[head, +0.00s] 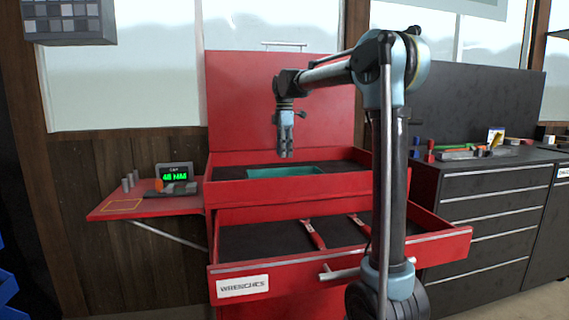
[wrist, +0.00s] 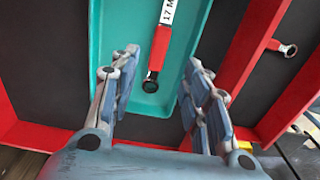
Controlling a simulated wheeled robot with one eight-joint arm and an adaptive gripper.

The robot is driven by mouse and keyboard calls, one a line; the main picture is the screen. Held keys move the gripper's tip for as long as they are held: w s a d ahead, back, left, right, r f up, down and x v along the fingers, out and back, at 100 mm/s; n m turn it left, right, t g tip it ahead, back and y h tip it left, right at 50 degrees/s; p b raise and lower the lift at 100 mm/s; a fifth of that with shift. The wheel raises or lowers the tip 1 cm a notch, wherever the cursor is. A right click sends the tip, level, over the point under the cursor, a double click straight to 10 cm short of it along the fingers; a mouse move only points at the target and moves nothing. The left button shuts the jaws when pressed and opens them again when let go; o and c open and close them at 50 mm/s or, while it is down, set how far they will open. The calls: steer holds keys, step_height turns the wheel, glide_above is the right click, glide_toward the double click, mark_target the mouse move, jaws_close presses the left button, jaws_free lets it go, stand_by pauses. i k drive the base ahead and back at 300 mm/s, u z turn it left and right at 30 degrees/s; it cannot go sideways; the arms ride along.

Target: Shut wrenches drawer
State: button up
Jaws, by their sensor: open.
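The wrenches drawer (head: 340,268) is the red drawer with a white "WRENCHES" label (head: 242,286) on its front. It is pulled out of the red cart, with a dark lining and a pale handle (head: 362,270). Two red-handled wrenches (head: 313,233) lie in it; my arm hides part of its right side. My gripper (head: 286,153) is open and empty above the cart's top compartment, pointing down. In the wrist view its spread fingers (wrist: 160,68) are over a teal tray (wrist: 196,22), where a wrench with a "17 M" label (wrist: 155,75) lies.
The cart's red lid (head: 240,100) stands upright behind the top compartment. A red side shelf (head: 115,211) at left carries a small green-lit display (head: 174,176) and several sockets. A dark drawer cabinet (head: 490,190) stands close at right, with tools on top.

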mark_target(261, 251)
steer(key=k, duration=1)
